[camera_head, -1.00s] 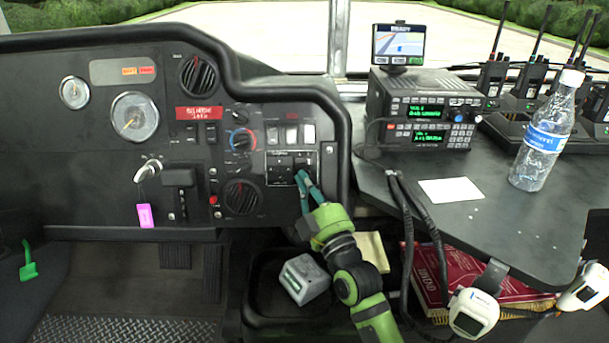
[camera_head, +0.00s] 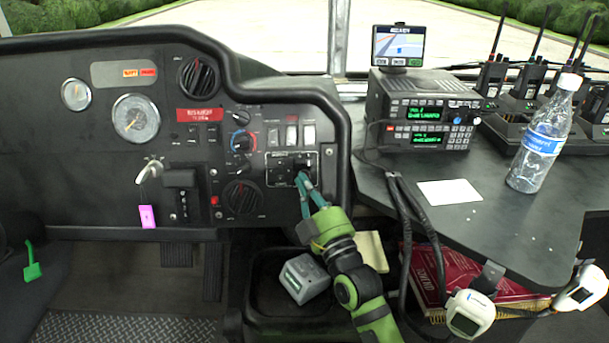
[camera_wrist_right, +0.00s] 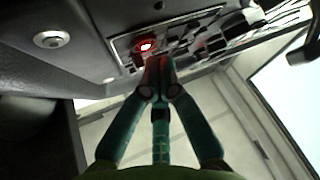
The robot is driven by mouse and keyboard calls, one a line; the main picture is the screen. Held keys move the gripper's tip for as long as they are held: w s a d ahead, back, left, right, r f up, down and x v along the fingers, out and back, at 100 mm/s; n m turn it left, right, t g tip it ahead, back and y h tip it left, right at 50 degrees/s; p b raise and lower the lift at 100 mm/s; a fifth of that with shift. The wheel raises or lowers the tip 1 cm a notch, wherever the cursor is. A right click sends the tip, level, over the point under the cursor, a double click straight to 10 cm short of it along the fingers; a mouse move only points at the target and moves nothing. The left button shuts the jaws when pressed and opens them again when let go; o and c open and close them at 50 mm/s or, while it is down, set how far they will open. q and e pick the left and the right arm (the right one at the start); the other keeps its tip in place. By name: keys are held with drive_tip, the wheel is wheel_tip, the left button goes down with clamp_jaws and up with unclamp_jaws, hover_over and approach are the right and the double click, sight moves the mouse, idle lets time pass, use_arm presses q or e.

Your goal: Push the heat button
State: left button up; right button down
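The switch panel (camera_head: 268,181) is a small framed block of dark switches on the right part of the black dashboard. I cannot read its labels, so I cannot tell which switch is the heat button. My right gripper (camera_head: 301,177) reaches up to the panel's right half. Its teal fingers look shut together and empty. In the right wrist view, the fingertips (camera_wrist_right: 160,63) are right beside a red-lit round button or lamp (camera_wrist_right: 146,46); I cannot tell whether they touch it. The fingers partly hide the panel in the head view. My left gripper is not in view.
A round knob with red and blue marks (camera_head: 241,141) and a large black knob (camera_head: 241,196) lie left of the panel. The black padded rail (camera_head: 340,150) curves close on its right. A bottle (camera_head: 541,145) stands on the right counter.

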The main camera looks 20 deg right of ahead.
drive_tip(key=s+a+r+p, duration=0.1)
drive_tip(key=s+r+p, duration=0.1)
drive_tip(key=s+p, duration=0.2)
drive_tip(key=shift+s+a, duration=0.3)
drive_tip(key=shift+s, duration=0.4)
